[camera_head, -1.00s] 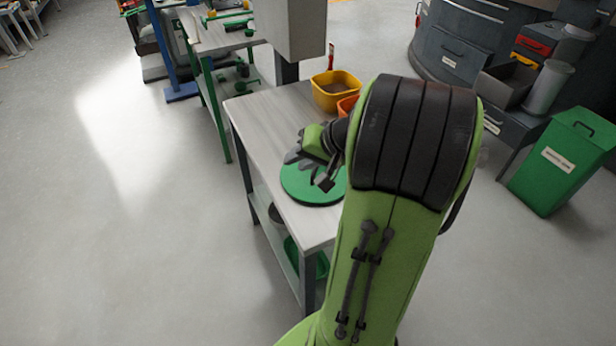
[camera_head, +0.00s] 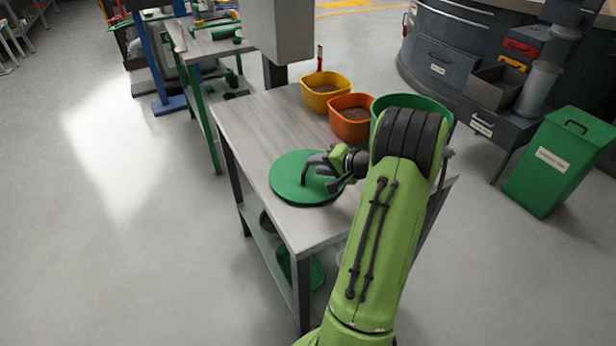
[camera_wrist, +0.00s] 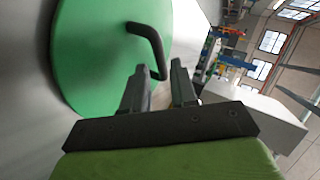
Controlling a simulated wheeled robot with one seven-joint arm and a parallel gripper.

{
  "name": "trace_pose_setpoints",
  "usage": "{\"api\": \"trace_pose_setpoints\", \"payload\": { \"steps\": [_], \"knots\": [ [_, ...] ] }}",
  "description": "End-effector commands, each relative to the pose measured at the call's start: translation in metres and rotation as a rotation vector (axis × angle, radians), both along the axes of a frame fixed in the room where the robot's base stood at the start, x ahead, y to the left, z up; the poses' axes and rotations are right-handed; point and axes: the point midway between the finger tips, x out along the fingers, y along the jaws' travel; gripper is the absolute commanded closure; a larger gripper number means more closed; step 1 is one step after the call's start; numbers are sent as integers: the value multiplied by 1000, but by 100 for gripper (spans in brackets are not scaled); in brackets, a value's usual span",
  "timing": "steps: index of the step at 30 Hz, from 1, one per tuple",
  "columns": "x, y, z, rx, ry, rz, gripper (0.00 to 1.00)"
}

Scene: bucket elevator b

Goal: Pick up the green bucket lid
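The green bucket lid (camera_head: 290,180) is a round disc lying flat on the grey-topped table in the head view. It also fills the left of the wrist view (camera_wrist: 95,55). Its dark bent handle (camera_wrist: 150,42) rises from the disc. My gripper (camera_head: 318,172) is low over the right part of the lid in the head view. In the wrist view, the two fingers of my gripper (camera_wrist: 160,78) are apart, with the handle's end close to the left finger. The handle does not appear clamped; whether it touches a finger is unclear.
A yellow bucket (camera_head: 326,92), an orange bucket (camera_head: 352,118) and a green bucket (camera_head: 415,102) stand along the table's (camera_head: 262,125) back right. A grey box on a column (camera_head: 293,30) stands behind the table. The table's left part is clear.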

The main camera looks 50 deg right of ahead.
Motion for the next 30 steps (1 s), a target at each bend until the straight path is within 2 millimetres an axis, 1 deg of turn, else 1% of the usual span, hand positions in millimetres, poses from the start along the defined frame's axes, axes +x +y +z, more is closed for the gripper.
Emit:
{"api": "trace_pose_setpoints", "payload": {
  "steps": [1, 3, 6, 12, 13, 15, 18, 27, 29, 30],
  "knots": [
    [10, 1, -9, 0, 0, 5, 73],
    [21, 2, -15, 1, 1, 5, 73],
    [30, 1, -19, 0, 1, 2, 73],
    [30, 1, -18, 0, 0, 1, 73],
    [30, 1, -18, 0, 1, 1, 76],
    [30, 1, -18, 0, 1, 1, 86],
    [30, 1, -18, 0, 1, 1, 100],
    [30, 1, -18, 0, 0, 1, 100],
    [30, 1, -14, -2, -1, 1, 100],
    [30, 1, -8, -2, -1, 2, 100]
  ]
}}
